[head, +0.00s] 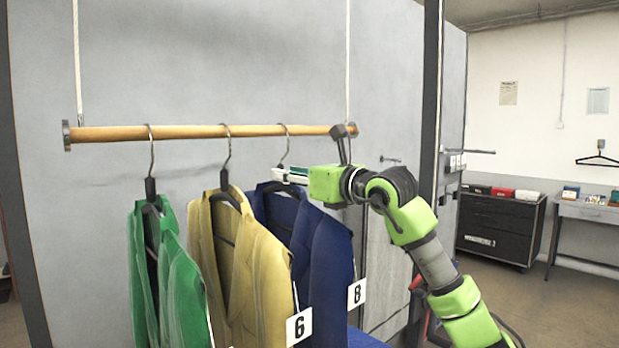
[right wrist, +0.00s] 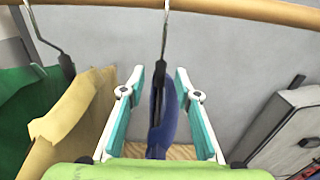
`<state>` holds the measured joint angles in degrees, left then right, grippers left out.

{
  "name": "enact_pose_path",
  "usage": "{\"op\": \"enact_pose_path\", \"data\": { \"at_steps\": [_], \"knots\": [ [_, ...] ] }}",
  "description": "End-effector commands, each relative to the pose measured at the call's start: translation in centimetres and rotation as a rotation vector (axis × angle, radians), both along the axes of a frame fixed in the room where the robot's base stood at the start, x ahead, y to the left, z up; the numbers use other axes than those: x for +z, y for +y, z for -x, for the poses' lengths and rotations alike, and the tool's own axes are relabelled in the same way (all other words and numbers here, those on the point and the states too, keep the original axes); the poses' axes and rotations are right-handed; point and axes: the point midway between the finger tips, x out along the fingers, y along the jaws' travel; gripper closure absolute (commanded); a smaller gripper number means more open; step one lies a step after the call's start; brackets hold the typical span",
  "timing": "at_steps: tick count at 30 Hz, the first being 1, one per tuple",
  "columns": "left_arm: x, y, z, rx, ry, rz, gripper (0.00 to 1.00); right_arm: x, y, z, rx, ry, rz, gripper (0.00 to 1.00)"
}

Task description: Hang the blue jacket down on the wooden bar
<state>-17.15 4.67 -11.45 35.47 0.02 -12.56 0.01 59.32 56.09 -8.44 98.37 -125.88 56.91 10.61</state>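The blue jacket (head: 325,245) hangs on a dark hanger at the right of the row and carries a tag "8". Its metal hook (head: 284,147) reaches up to the wooden bar (head: 190,132) and appears to curve over it. My right gripper (head: 288,175) is at the hanger's neck, just below the bar. In the right wrist view, its two fingers (right wrist: 157,88) stand apart on either side of the hanger and blue jacket (right wrist: 170,115), with gaps visible. The hook crosses the bar (right wrist: 260,12) there; its top is cut off. My left gripper is not in view.
A yellow jacket (head: 245,260) with tag "6" and a green jacket (head: 180,285) hang on the bar to the left. A grey panel (head: 240,60) stands close behind. A dark drawer cabinet (head: 500,225) and a table (head: 590,212) are far right.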

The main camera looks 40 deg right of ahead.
Motion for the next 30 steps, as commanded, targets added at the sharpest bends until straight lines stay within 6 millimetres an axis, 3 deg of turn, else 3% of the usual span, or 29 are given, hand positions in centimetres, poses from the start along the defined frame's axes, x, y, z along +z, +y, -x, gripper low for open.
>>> {"op": "enact_pose_path", "data": {
  "at_steps": [6, 12, 18, 30],
  "knots": [
    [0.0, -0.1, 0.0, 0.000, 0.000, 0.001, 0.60, -0.2, -0.5, 4.9, -0.004, 0.004, 0.004, 0.70],
    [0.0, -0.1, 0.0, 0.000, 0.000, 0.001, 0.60, -0.1, -0.7, 7.5, -0.002, 0.001, 0.000, 0.70],
    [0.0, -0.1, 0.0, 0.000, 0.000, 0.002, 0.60, 0.0, -0.8, 8.6, 0.000, 0.000, 0.000, 0.70],
    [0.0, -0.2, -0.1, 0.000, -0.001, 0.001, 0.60, 0.1, -0.8, 8.8, 0.000, -0.002, 0.000, 0.70]
  ]
}}
